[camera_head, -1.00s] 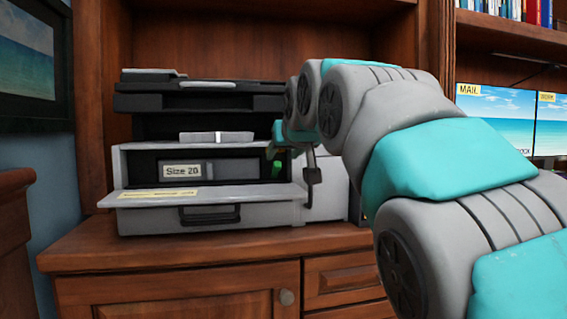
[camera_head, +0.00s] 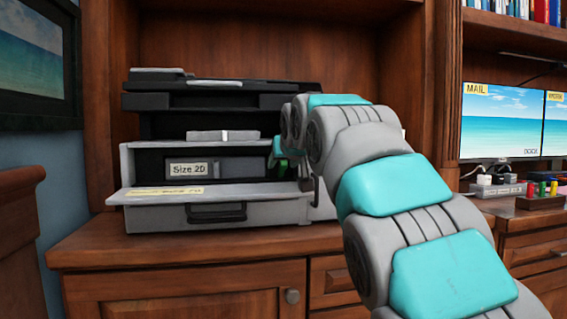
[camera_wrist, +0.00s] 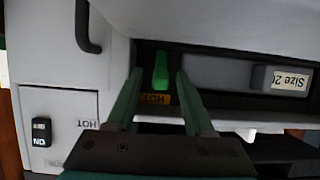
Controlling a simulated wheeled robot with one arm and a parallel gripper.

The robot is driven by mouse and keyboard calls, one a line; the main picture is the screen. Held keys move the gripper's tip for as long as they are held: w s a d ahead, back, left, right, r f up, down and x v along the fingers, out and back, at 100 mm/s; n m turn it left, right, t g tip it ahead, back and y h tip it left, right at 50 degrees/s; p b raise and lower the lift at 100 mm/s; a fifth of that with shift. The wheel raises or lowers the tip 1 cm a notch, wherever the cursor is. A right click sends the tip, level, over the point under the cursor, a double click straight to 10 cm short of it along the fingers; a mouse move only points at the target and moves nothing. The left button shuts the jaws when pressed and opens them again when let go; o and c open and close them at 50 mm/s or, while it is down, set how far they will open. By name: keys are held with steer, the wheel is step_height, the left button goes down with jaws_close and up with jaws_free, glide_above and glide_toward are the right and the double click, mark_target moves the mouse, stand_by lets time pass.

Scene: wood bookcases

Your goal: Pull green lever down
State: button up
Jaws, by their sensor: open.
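The green lever (camera_wrist: 160,72) sits inside the open front of the grey and black printer (camera_head: 135,160), at the right end of the opening. In the wrist view, which is upside down, a yellow label reading HOT is beside the lever. My gripper (camera_wrist: 157,80) is open, with one finger on each side of the lever; I cannot tell whether either finger touches it. In the head view my arm hides most of the gripper, and only a bit of green (camera_head: 284,163) shows there.
The printer's front flap (camera_head: 270,190) is folded down below the opening. A "Size 20" block (camera_head: 187,169) sits inside, left of the lever. A switch (camera_wrist: 41,132) is on the printer's side panel. Monitors (camera_head: 500,120) stand at the right.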

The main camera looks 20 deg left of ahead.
jaws_close()
stand_by(0.3)
steer(key=f+t+b, duration=0.1)
steer(key=b, duration=0.2)
steer(key=shift+s+y, duration=0.15)
steer(key=shift+y, duration=0.25)
steer(key=shift+s+r+t+y, duration=0.15)
steer(key=shift+t+y, duration=0.15)
steer(key=shift+t, duration=0.2)
steer(key=shift+s+d+f+t+y+b, duration=0.2)
steer(key=shift+f+t+y+b, duration=0.1)
steer(key=shift+f+t+y, duration=0.4)
steer(key=shift+r, duration=0.1)
